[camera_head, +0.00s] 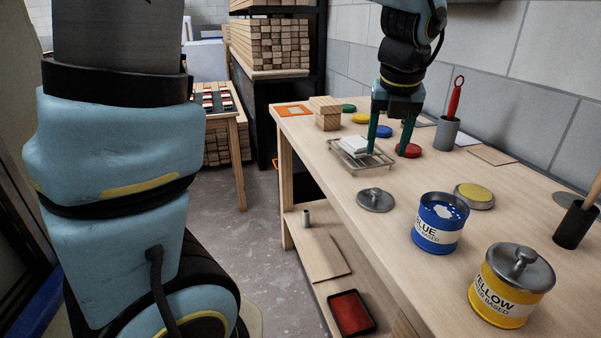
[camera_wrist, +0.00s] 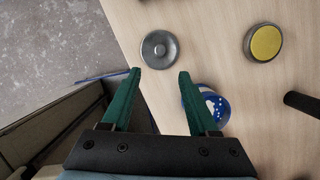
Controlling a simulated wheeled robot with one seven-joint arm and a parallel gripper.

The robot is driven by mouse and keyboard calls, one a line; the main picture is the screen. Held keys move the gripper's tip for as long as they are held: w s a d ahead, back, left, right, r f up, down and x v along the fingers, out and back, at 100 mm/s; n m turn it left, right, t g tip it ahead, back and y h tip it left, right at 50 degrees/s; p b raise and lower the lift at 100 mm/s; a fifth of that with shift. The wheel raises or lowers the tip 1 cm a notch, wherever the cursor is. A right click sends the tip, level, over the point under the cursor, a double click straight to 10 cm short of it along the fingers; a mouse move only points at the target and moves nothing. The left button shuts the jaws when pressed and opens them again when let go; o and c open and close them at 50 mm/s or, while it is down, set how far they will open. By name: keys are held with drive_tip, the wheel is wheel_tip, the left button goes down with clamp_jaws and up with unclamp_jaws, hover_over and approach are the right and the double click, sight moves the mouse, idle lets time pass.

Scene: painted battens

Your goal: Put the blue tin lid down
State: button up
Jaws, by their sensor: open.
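The grey metal lid (camera_head: 375,200) with a knob lies flat on the table, knob up, to the left of the blue tin. The blue tin (camera_head: 437,236) stands upright and uncovered, with blue and white showing at its top. My gripper (camera_head: 387,152) is open and empty, above the table and behind the lid in the head view. In the wrist view the lid (camera_wrist: 160,48) shows just beyond the gap between my fingertips (camera_wrist: 160,72), apart from them. The blue tin (camera_wrist: 222,106) is partly hidden by the right finger there.
A yellow tin (camera_head: 498,302) with its lid on stands at the front right. A round yellow-topped dish (camera_head: 474,196) sits behind the blue tin. A wire rack (camera_head: 340,157) with a white block, coloured discs and a grey cup (camera_head: 446,134) with a red-handled tool stand farther back.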

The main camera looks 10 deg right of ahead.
drive_tip(key=a+f+m, duration=0.3)
drive_tip(key=a+m, duration=0.6)
drive_tip(key=m, duration=0.2)
drive_tip(key=a+f+m, duration=0.3)
drive_tip(key=a+m, duration=0.7)
drive_tip(key=m, duration=0.1)
drive_tip(key=a+f+m+g, duration=0.1)
drive_tip(key=a+f+m, duration=0.2)
drive_tip(key=a+m, duration=0.7)
drive_tip(key=shift+s+f+m+y, duration=0.3)
drive_tip(key=shift+f+m, duration=0.1)
drive_tip(key=shift+m, duration=0.5)
